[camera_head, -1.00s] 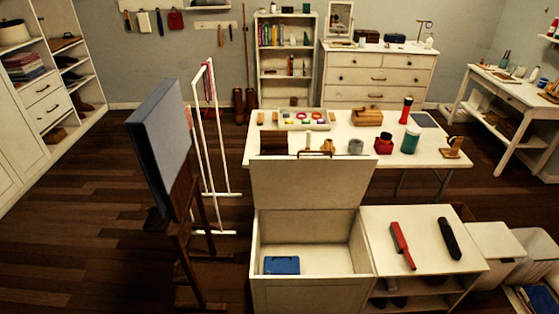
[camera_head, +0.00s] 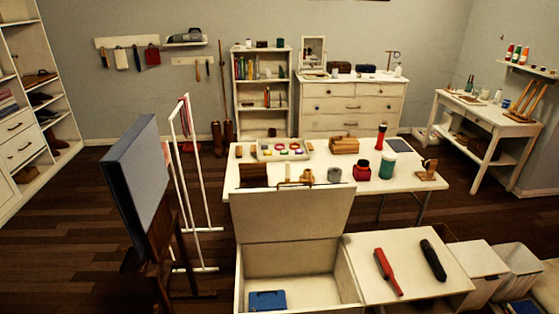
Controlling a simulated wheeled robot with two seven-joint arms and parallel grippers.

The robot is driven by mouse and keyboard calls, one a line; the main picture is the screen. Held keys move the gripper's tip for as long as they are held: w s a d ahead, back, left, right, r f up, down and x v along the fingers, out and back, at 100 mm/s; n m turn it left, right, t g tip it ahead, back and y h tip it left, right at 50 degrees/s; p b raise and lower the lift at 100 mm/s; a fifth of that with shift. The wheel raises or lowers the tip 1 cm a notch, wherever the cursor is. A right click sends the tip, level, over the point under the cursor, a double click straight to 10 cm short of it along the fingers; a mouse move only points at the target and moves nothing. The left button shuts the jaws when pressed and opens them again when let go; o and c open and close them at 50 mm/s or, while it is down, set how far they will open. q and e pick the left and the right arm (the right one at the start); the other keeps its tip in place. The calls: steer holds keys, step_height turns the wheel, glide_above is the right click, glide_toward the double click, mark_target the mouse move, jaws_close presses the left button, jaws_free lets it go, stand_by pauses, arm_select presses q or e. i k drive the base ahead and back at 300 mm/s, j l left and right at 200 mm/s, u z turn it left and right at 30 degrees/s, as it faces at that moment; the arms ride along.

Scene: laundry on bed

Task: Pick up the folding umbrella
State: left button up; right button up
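A black, rounded, elongated object (camera_head: 433,260), which looks like the folding umbrella, lies on the white top of a low shelf unit (camera_head: 408,285) at the lower right. A red, long, narrow object (camera_head: 388,272) with a dark part lies to its left on the same top, apart from it. Neither of my grippers is in view.
An open white chest (camera_head: 292,215) with a blue case (camera_head: 267,300) inside stands left of the shelf unit. Behind is a white table (camera_head: 400,181) with several items. White bins (camera_head: 516,259) stand to the right, an easel with a canvas (camera_head: 138,190) to the left.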

mark_target(431, 254)
steer(key=z, duration=1.4)
